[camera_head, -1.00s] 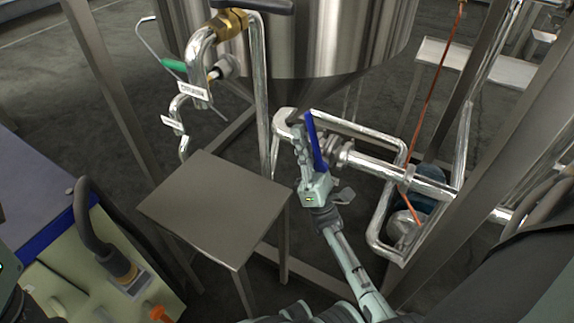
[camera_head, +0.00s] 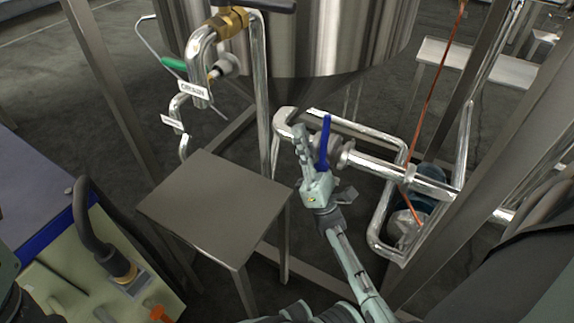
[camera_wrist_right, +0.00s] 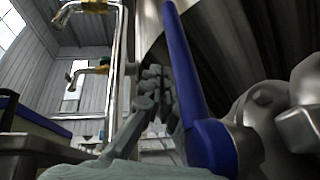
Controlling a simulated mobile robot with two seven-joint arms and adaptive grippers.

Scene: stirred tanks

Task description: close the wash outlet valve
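The blue lever handle (camera_head: 324,143) of a valve stands nearly upright on the steel pipe below the tank. It also shows large in the right wrist view (camera_wrist_right: 188,75). My right gripper (camera_head: 301,142) is just left of the lever, its fingers pointing up along it. In the right wrist view the fingers (camera_wrist_right: 154,88) come together at their tips with nothing seen between them, and the lever is outside them on the right. Whether they touch the lever I cannot tell. The valve body (camera_head: 341,153) is partly hidden behind the lever. My left gripper is not in view.
A small steel table (camera_head: 215,205) stands left of the gripper. The tank (camera_head: 300,40) is above and behind. Pipe loops (camera_head: 380,225) and a slanted frame post (camera_head: 480,180) bound the right side. A pipe with a brass valve (camera_head: 230,22) and labels is at upper left.

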